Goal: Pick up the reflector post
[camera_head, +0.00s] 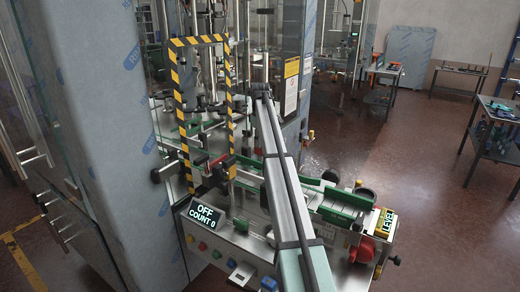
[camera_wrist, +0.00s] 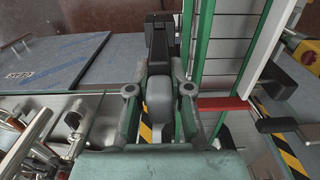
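My gripper (camera_wrist: 159,62) reaches up the middle of the wrist view, its two grey-green finger linkages either side of a rounded grey part. A dark upright shape stands where the fingertips meet the background. I cannot tell whether it is the closed tips or a held thing. In the head view my arm crosses the machine and the gripper is not clearly visible. I cannot identify the reflector post with certainty. A red bar (camera_wrist: 224,104) with a black clamp lies right of my gripper; red and black fittings (camera_head: 222,161) also show inside the striped frame.
A green-edged conveyor (camera_wrist: 220,45) runs close to the right of my gripper.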

